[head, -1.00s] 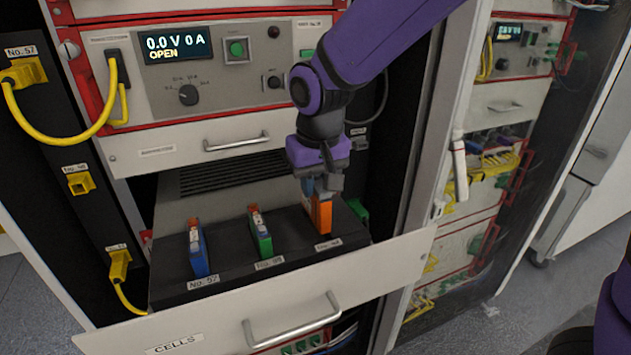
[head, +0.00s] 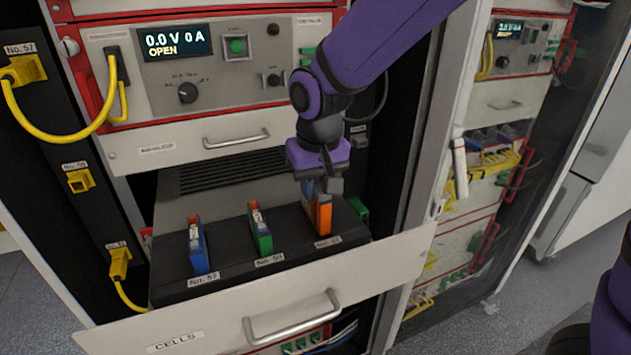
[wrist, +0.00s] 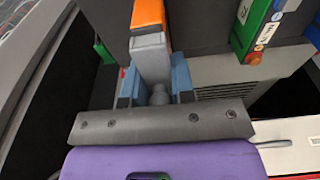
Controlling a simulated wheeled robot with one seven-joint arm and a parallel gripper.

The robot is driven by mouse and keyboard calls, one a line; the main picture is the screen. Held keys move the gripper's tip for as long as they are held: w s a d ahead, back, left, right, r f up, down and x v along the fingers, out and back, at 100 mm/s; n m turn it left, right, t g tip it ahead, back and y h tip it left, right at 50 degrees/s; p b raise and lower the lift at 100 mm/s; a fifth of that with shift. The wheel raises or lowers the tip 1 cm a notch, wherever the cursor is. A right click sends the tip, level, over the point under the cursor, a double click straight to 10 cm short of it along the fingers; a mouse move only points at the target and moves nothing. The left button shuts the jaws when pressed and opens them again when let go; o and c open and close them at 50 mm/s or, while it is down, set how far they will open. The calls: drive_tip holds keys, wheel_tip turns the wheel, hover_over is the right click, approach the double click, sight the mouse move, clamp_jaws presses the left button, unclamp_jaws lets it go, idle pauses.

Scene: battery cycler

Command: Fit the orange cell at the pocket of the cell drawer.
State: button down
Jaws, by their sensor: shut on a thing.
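The orange cell (head: 322,217) stands upright at the right-hand pocket of the open cell drawer (head: 215,277), above the right label. It looks seated in the black insert, but its lower end is too small to judge exactly. My gripper (head: 320,187) is above it, pointing down, shut on its top. In the wrist view, the blue fingers of my gripper (wrist: 156,88) sit on either side of the grey top of the orange cell (wrist: 149,14). The fingers hide part of the cell's top in the head view.
A blue cell (head: 198,249) and a green cell (head: 261,232) stand left of the orange one in the same insert. The cycler panel (head: 215,65) with its OPEN display is above and behind. The drawer handle (head: 292,320) sticks out in front.

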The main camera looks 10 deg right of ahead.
drive_tip(key=shift+f, duration=1.65)
idle(0.4)
idle(0.4)
drive_tip(key=c, duration=0.9)
unclamp_jaws()
drive_tip(key=shift+r, duration=0.1)
